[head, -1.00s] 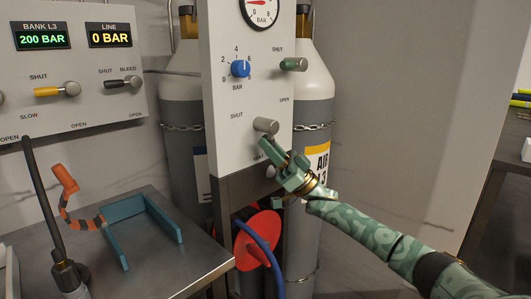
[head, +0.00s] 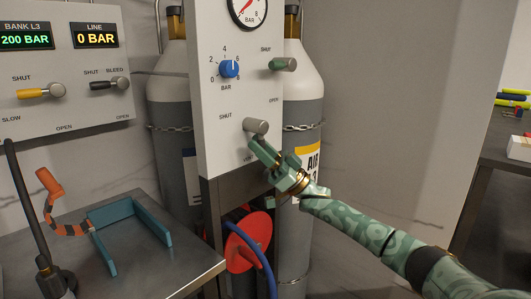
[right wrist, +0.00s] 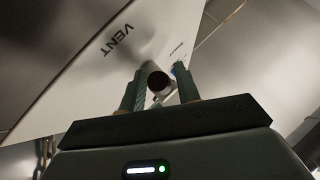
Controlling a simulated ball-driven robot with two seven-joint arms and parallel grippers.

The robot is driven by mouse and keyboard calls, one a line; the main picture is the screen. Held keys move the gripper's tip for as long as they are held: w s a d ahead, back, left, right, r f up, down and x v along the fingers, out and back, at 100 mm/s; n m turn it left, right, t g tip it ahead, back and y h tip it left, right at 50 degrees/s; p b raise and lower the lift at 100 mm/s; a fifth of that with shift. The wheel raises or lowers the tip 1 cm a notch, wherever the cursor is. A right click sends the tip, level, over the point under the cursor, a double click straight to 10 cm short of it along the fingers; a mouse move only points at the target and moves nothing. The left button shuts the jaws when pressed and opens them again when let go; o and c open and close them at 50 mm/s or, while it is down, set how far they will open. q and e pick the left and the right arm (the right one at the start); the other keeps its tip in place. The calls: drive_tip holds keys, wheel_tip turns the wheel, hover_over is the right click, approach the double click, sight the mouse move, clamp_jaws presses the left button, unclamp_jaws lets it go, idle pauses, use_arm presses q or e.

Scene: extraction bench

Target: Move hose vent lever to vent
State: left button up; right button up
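The grey hose vent lever (head: 255,126) is a short cylinder low on the white panel, with SHUT printed at its upper left and a second label, partly hidden by my gripper, below. The right wrist view shows the VENT lettering beside the lever's round dark end (right wrist: 158,83). My right gripper (head: 261,147) is at the lever's lower side. In the wrist view its two green fingers (right wrist: 159,90) stand apart with the lever's end between them; whether they touch it is unclear. My left gripper is not in view.
Above are a green lever (head: 284,64), a blue regulator knob (head: 229,69) and a gauge (head: 249,8). Chained cylinders (head: 305,85) stand behind the panel. A red reel (head: 249,242) with blue hose hangs below. A steel bench (head: 185,270) holds a teal bracket (head: 158,223).

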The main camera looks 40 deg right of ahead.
drive_tip(key=v, duration=1.6)
drive_tip(key=shift+f+p, duration=0.25)
drive_tip(key=shift+p, duration=0.1)
